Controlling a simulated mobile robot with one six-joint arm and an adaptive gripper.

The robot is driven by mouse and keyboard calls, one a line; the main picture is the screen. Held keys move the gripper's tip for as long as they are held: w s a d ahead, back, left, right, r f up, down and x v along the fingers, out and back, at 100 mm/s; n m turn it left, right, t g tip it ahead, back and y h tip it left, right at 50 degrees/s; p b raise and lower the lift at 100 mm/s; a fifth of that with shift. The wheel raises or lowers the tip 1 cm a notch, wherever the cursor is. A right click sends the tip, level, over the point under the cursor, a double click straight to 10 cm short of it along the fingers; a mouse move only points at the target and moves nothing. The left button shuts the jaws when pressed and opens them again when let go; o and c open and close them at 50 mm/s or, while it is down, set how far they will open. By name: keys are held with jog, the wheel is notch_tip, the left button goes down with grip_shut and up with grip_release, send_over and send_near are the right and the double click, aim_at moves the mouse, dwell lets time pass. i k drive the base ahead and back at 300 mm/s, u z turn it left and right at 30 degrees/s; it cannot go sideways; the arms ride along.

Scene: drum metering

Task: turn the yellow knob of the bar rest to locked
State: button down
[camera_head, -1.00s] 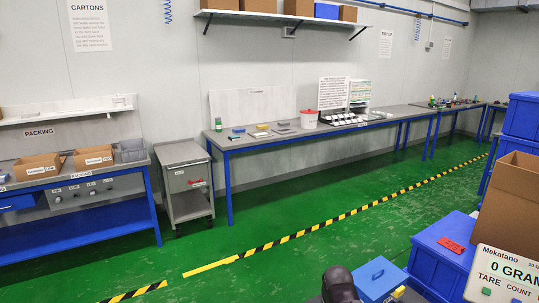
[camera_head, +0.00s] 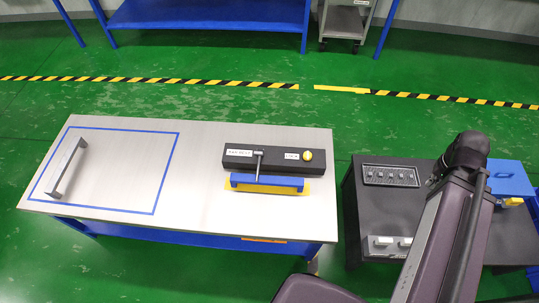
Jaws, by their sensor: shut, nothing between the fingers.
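The bar rest (camera_head: 280,168) is a long black block with two white labels, on the right part of the light table. Its yellow knob (camera_head: 307,155) is at the block's right end, beside the right label. The label text and the knob's setting are too small to tell. A thin grey lever or rod (camera_head: 258,166) crosses the block towards a blue bar (camera_head: 266,182) with yellow beneath it, along the near side. My arm rises at the right of the view, well to the right of the knob. My gripper is not in view.
A grey bar (camera_head: 67,166) lies inside a blue taped outline (camera_head: 152,206) on the table's left. The table (camera_head: 205,190) is bare between. A dark cabinet (camera_head: 356,205) with a small panel and a blue box (camera_head: 510,178) stand at the right.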

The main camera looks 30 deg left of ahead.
aim_at(308, 156)
jog(key=u, duration=1.05)
jog(key=k, duration=0.65)
jog(key=u, duration=0.4)
jog(key=i, duration=0.5)
